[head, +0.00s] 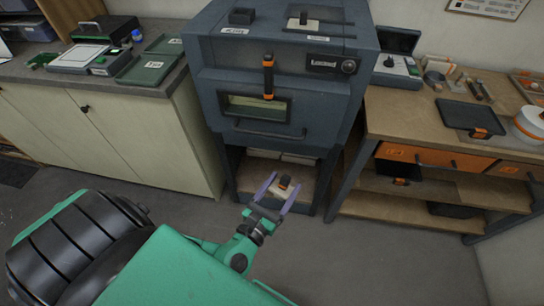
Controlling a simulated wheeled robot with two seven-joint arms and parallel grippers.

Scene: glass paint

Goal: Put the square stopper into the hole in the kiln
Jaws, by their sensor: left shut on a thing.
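The kiln (220,57) is a large dark blue-grey cabinet on legs at the top centre. On its top at the left is a square dark opening with a raised rim (241,16), with a label in front. At the right of its top sits a cream piece with a dark knob (303,23). My left gripper (277,189) is in front of the kiln's open lower shelf, well below its top. My right gripper is not in view.
The kiln's front has an orange upright handle (268,77), a window and a bar. A counter (70,72) with trays stands at the left. A wooden workbench (400,115) with orange drawers stands at the right. The floor in front is clear.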

